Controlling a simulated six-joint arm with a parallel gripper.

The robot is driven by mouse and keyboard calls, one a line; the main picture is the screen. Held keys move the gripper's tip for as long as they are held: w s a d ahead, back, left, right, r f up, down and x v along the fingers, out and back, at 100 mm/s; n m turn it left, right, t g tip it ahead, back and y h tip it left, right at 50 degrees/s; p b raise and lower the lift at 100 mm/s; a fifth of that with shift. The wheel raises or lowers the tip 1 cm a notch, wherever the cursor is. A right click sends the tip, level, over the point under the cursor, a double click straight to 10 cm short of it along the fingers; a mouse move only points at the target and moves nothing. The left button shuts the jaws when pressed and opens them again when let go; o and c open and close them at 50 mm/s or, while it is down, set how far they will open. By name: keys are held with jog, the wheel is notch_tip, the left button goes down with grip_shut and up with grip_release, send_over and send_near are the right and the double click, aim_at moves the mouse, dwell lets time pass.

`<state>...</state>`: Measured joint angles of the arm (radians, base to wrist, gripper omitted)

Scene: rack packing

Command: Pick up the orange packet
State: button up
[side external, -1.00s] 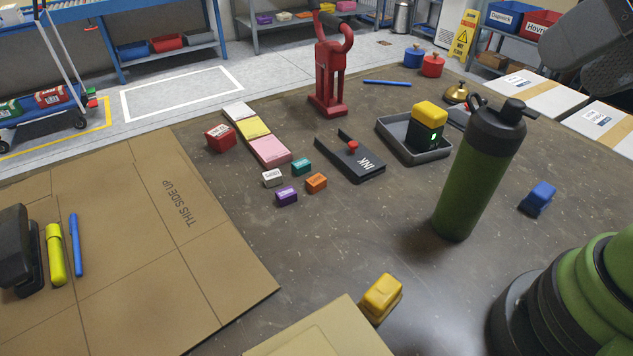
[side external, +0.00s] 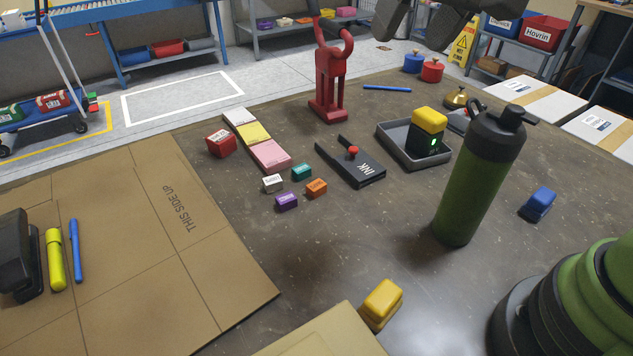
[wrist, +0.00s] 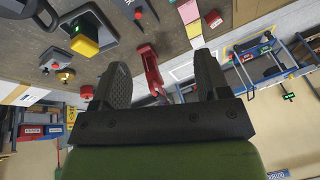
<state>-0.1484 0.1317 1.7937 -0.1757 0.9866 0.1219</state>
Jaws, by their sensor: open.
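The orange packet (side external: 316,187) is a small orange block with a printed label, lying on the dark worktop in the side view. It sits in a small group with a white packet (side external: 273,183), a teal packet (side external: 302,172) and a purple packet (side external: 287,201). I cannot make it out in the wrist view. My gripper (wrist: 163,68) is open with nothing between its two dark fingers in the wrist view. In the side view only dark parts of my arm's end show at the top edge, high above the worktop and well away from the orange packet.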

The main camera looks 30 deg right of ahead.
jog(key=w+a+f+g, duration=0.1)
jog(key=w+a+f, duration=0.1)
jog(key=w+f, duration=0.35)
jog(key=n+g+h, duration=0.1)
jog(key=g+h, duration=0.1)
send_over(316, 185)
jog(key=f, duration=1.8)
jog(key=shift+a+f, duration=0.3)
jog(key=shift+f, duration=0.1)
jog(key=f, duration=0.5)
jog(key=shift+d+f, duration=0.3)
jog(key=shift+d, duration=0.05)
jog(key=shift+c, duration=0.2)
jog(key=c, duration=0.9)
